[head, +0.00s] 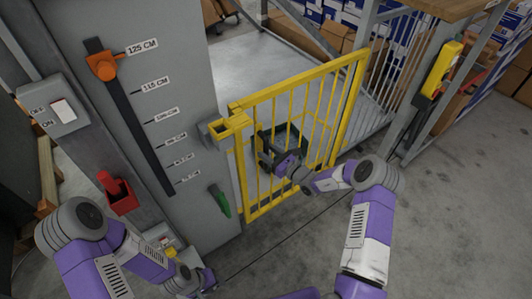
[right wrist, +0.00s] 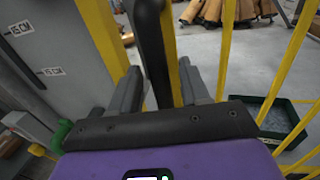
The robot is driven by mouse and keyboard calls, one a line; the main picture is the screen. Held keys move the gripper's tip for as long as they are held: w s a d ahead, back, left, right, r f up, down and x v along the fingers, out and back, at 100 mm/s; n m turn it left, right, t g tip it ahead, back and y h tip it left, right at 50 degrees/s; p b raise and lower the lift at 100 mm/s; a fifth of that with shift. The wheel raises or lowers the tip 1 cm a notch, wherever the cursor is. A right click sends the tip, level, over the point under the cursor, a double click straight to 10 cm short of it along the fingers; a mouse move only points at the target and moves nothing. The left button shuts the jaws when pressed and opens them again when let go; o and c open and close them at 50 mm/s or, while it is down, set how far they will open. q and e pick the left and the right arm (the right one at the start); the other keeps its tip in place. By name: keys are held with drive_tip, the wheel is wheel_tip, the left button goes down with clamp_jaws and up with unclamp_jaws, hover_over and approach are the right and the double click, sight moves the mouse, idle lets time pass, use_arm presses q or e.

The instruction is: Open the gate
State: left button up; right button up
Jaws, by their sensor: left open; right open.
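The yellow barred gate (head: 308,108) stands across the opening beside the grey panel, its left end next to a yellow bracket (head: 222,128) on the panel. Whether it is latched cannot be told. My right gripper (head: 264,148) is open at the gate's left part. In the right wrist view, a black upright handle (right wrist: 153,50) and a yellow bar (right wrist: 171,60) show between its spread fingers (right wrist: 160,92); contact cannot be told. My left gripper (head: 200,279) is low at the panel's foot, away from the gate, its fingers small and partly hidden.
The grey panel (head: 170,60) carries a height scale with an orange slider (head: 103,66) and a green handle (head: 219,200). A switch box (head: 60,108) and red holder (head: 118,193) are at left. A green crate (right wrist: 281,121) lies beyond the bars. Floor right of the gate is clear.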

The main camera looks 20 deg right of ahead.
drive_tip(key=shift+w+a, duration=0.35)
drive_tip(key=shift+w, duration=0.25)
clamp_jaws()
